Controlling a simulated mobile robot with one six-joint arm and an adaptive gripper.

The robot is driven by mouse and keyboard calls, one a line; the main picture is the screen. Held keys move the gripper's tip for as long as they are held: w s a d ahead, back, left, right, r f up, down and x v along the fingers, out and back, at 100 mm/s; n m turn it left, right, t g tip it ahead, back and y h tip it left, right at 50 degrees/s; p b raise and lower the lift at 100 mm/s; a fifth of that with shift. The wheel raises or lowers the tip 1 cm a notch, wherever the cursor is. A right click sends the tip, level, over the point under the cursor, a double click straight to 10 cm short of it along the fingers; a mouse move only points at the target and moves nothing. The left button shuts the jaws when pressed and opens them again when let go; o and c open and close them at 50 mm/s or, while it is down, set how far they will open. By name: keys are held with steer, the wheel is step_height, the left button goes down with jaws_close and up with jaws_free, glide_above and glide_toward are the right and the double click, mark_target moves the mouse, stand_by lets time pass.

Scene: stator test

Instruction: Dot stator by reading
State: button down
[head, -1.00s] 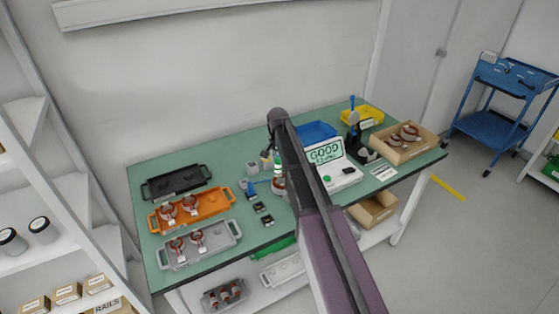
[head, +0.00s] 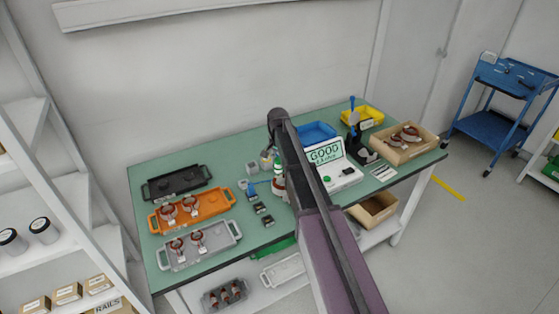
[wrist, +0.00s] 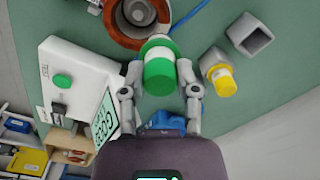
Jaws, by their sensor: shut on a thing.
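My gripper (wrist: 161,92) is shut on a green dot marker (wrist: 160,76), with its green end toward the wrist camera and its white body beyond. The copper-and-white stator (wrist: 112,22) lies past the marker's far end. I cannot tell whether the tip touches it. In the head view my arm partly hides the stator (head: 278,188) and the marker (head: 278,167). The white tester (wrist: 72,83) stands beside them; its screen (head: 324,153) reads GOOD in green, with a smaller line too small to read. A yellow marker (wrist: 221,79) sits in a grey holder; another grey holder (wrist: 249,35) is empty.
An orange tray (head: 215,203) and a grey tray (head: 233,231) hold stators at the left; a black tray (head: 205,173) is behind. A blue bin (head: 318,132), yellow bin (head: 375,115) and wooden box (head: 425,147) with stators stand to the right.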

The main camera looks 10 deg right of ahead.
steer(key=shift+r+p, duration=2.4)
steer(key=shift+r, duration=0.2)
steer(key=shift+d, duration=0.1)
